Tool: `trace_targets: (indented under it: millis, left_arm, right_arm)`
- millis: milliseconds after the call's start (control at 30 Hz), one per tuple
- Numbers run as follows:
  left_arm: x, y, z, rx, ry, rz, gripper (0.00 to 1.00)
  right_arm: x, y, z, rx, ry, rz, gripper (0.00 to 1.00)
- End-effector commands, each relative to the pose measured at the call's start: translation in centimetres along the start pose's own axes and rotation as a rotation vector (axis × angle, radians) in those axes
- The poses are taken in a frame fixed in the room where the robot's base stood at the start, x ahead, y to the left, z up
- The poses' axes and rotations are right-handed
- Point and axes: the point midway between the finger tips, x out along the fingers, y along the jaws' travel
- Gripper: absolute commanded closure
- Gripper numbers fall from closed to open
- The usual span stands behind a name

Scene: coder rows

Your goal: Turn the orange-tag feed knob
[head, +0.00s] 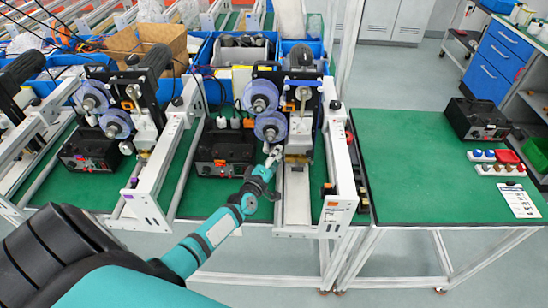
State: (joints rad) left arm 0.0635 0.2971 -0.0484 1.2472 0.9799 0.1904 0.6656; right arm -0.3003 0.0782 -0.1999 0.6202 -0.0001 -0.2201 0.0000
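The coder machine in the middle has two grey-purple reels (266,112) and a white side rail (337,165). An orange tag (328,189) sits at the near end of that rail. A dark knob (335,105) stands on the rail's far upper part; I cannot tell for sure whether it is the feed knob. My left gripper (273,153) is beside the printing unit below the lower reel, left of the orange tag and apart from it. Its fingers are small and overlap the machine, so their opening and any contact are unclear. My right gripper is not in view.
A similar machine (118,112) with a purple tag (133,183) stands to the left. A black control box (224,152) sits left of my gripper. The green table (405,165) at right is mostly clear, with another black box (476,119) and small coloured parts.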

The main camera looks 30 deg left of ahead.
Motion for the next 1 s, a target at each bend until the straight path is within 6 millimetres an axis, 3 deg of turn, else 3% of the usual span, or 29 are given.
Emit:
trace_targets:
  millis: [367,467,800,1000]
  left_arm:
    - [-0.5,0.0,-0.1,-0.002,0.002,0.001,0.36]
    - [-1.8,0.0,0.0,-0.002,0.001,0.001,0.36]
    - [-8.9,-0.1,0.0,0.000,0.001,0.000,0.36]
    - [-11.4,0.0,0.0,0.000,0.002,0.001,0.36]
  right_arm:
    - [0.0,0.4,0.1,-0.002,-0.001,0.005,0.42]
    - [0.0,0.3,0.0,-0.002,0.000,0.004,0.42]
    - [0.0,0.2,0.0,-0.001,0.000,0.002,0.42]
    - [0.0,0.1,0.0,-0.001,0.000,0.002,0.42]
